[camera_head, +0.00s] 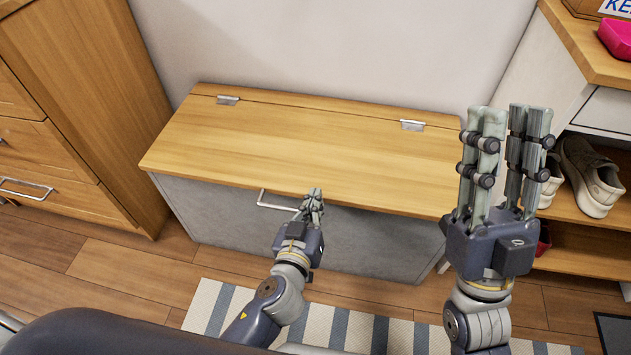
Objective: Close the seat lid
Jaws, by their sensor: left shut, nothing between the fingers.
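The seat lid (290,143) is a wooden board with two metal hinges along its back edge. It lies flat on the grey bench box (215,215), and I see no gap along its front edge. A metal bar handle (275,207) sits at the front of the bench. My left gripper (314,196) is shut and empty at the lid's front edge, beside the right end of the handle. I cannot tell whether it touches either one. My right gripper (508,112) points up, open and empty, in front of the bench's right end.
A wooden drawer cabinet (90,110) stands to the left. A striped rug (345,325) lies on the wooden floor in front. The lid's top is clear.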

